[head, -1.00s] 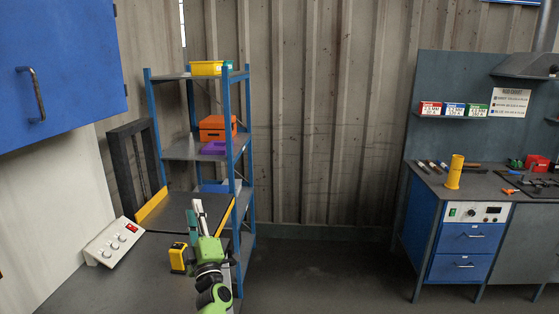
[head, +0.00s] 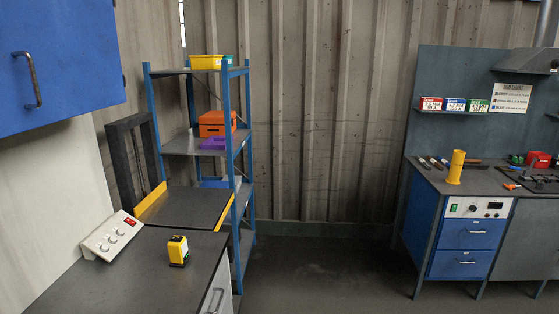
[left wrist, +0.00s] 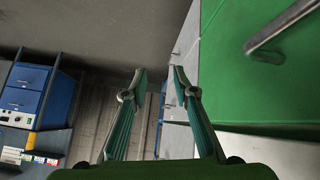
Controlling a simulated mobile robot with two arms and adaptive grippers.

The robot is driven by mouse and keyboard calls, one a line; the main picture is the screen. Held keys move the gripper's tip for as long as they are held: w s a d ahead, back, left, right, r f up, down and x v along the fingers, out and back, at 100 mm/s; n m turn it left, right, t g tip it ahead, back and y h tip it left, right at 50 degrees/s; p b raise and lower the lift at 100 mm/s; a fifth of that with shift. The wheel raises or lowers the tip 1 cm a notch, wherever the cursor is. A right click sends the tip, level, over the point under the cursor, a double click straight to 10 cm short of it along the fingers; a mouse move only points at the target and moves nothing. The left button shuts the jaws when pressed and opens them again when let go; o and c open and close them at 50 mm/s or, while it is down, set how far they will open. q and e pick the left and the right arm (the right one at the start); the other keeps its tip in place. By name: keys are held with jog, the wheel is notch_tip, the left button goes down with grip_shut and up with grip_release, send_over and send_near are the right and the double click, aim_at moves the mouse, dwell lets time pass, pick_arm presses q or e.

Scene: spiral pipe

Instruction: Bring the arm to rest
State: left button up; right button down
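My left gripper (left wrist: 160,77) shows in the left wrist view with its two fingers apart and nothing between them. It is beside a grey cabinet (left wrist: 186,42) and a green panel (left wrist: 250,85) with a metal handle. Neither of my grippers shows in the head view. My right gripper is in no view.
A dark worktop (head: 135,280) at left holds a yellow and black device (head: 178,251) and a control box (head: 111,236). Blue shelving (head: 187,144) stands behind it. A workbench (head: 470,181) with a yellow cylinder (head: 456,167) is at right. The floor between (head: 320,270) is clear.

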pick_arm(q)
jog(key=s+a+f+m+g, duration=0.1)
jog(key=s+f, duration=0.3)
jog(key=s, duration=0.7)
jog(key=s+a+f+m+g, duration=0.1)
jog(key=s+f+g, duration=0.3)
jog(key=s, duration=0.8)
jog(key=s+a+f+m+g+b, duration=0.1)
jog(key=s+a+f+m+g, duration=0.1)
jog(key=s, duration=1)
jog(key=shift+a+f+y, duration=0.4)
jog(key=shift+a+f, duration=0.1)
jog(key=shift+f, duration=0.45)
